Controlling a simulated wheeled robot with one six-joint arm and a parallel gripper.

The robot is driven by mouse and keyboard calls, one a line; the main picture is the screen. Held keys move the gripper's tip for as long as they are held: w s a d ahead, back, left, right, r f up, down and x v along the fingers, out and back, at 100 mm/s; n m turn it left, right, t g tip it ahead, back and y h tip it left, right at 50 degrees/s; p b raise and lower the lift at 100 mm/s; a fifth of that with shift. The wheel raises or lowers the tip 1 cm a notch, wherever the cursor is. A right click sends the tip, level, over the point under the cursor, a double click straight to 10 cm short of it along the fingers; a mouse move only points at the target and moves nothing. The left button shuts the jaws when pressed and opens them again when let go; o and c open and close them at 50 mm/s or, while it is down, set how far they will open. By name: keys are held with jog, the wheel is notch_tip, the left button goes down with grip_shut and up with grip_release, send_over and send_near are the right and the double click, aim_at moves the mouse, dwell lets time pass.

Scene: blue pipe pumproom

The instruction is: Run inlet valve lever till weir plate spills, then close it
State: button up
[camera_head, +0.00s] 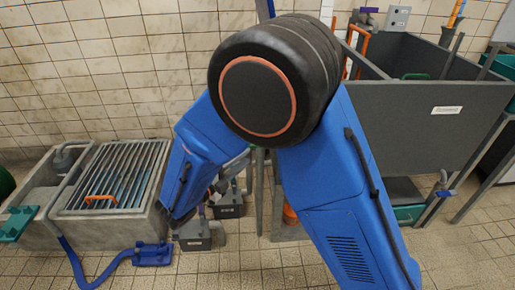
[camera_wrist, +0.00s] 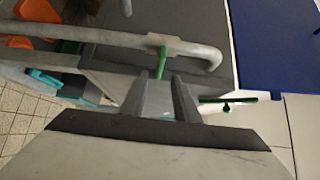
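In the wrist view, a green lever (camera_wrist: 161,62) hangs from a collar on a grey pipe (camera_wrist: 105,38). My gripper (camera_wrist: 161,82) is open, with its two grey fingers pointing at this lever. The lever's lower end is close to the gap between the fingertips; I cannot tell whether it touches them. A second green lever (camera_wrist: 236,99) lies to the right of the fingers. I cannot tell which lever is the inlet valve's. No weir plate can be made out for sure, and no spilling water shows. In the head view my arm hides much of the middle.
A concrete trough with a grate (camera_head: 112,178) stands at left, with a blue hose (camera_head: 95,275) on the floor. A large grey tank (camera_head: 425,120) stands at right, with a blue-handled valve (camera_head: 446,190) below. Small labelled dark boxes (camera_head: 194,236) stand low behind my arm. Tiled floor shows in front.

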jog(key=x, duration=0.8)
grip_shut()
